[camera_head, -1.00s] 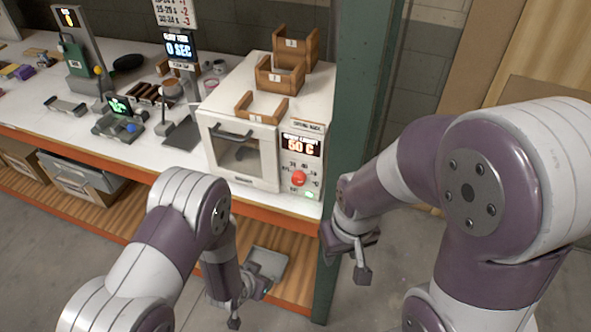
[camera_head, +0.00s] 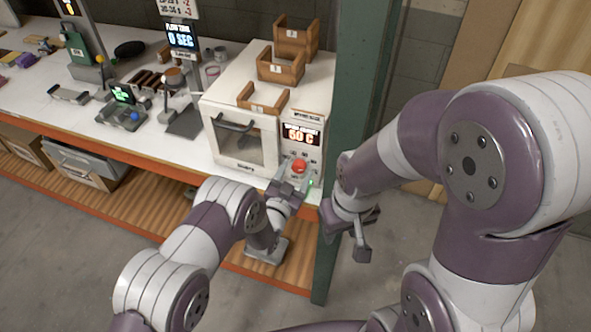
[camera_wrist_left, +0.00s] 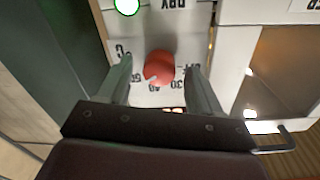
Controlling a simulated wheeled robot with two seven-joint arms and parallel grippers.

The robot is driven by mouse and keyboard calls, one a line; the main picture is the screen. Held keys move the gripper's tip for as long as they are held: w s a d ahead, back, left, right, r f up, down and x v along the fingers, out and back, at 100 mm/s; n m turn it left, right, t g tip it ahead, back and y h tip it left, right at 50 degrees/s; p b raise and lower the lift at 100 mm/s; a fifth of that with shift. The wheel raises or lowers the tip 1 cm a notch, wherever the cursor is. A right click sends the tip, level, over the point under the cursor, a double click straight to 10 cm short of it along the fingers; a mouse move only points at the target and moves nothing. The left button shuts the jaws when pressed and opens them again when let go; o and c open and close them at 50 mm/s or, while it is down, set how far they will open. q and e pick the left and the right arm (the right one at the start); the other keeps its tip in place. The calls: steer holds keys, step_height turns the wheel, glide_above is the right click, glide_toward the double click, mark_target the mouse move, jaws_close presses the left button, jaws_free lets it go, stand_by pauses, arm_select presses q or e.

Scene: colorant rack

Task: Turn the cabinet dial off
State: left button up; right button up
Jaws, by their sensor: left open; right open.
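The white cabinet (camera_head: 245,140) stands at the right end of the bench, with a glass door and a panel on its right side. The red dial (camera_head: 299,166) sits on that panel below a display reading 50 C. In the left wrist view the red dial (camera_wrist_left: 160,66) lies between and just beyond my open fingers, with printed marks around it. My left gripper (camera_head: 291,180) is open in front of the dial; contact cannot be told. My right gripper (camera_head: 352,238) is open and empty beside the green post, away from the cabinet.
A green post (camera_head: 350,130) stands close to the right of the cabinet. Wooden trays (camera_head: 281,66) sit on top of the cabinet. The cabinet door handle (camera_head: 233,124) sticks out left of the panel. Bench devices (camera_head: 122,110) stand further left.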

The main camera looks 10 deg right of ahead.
arm_select(q)
steer(key=shift+w+d, duration=0.2)
